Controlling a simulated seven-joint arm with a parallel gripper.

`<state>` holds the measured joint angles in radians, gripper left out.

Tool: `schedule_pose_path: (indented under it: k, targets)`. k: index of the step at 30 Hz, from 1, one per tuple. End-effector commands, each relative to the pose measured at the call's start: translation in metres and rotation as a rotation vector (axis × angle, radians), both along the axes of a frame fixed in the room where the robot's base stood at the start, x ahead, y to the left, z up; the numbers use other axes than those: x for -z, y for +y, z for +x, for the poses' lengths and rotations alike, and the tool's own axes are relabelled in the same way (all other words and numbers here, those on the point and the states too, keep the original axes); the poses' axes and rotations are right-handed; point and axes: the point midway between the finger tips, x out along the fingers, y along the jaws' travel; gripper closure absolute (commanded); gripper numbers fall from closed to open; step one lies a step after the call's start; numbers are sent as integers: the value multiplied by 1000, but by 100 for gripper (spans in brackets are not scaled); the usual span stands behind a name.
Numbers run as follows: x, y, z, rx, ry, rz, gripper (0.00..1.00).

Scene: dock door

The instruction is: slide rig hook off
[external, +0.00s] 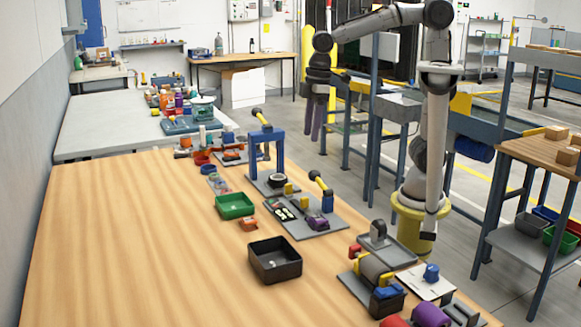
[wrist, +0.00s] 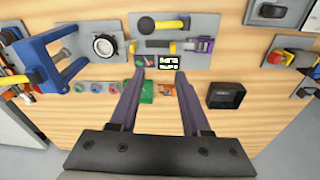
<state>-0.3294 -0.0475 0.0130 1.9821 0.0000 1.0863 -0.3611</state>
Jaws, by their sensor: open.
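A blue gantry-like rig (external: 266,133) stands on a grey plate at the back of the wooden bench; it also shows at the left of the wrist view (wrist: 58,48). A lever with a yellow knob (external: 258,114) is at its top. A round black and white part (external: 277,181) sits on the plate near its foot. I cannot make out a hook on the rig. My gripper (external: 309,136) hangs high, pointing down, beyond the bench's right edge in the external view. In the wrist view its fingers (wrist: 158,76) are apart with nothing between them.
A grey board with a yellow-knobbed lever and purple part (external: 316,222) is beside the rig. A green bin (external: 234,206) and a black bin (external: 275,260) stand on the wooden bench (external: 140,240). The bench's left side is clear.

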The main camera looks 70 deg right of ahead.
Motion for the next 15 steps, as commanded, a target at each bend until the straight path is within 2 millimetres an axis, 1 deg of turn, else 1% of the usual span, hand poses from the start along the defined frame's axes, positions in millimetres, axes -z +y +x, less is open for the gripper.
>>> schedule_pose_path:
  k: [1, 3, 6, 11, 15]
  targets:
    - [10, 11, 5, -28, 30, -11, 52]
    - [21, 23, 9, -55, 59, -22, 52]
    - [33, 32, 8, -82, 91, -36, 52]
    - [43, 37, 5, -98, 103, -41, 52]
    - [61, 37, 5, -96, 106, -42, 52]
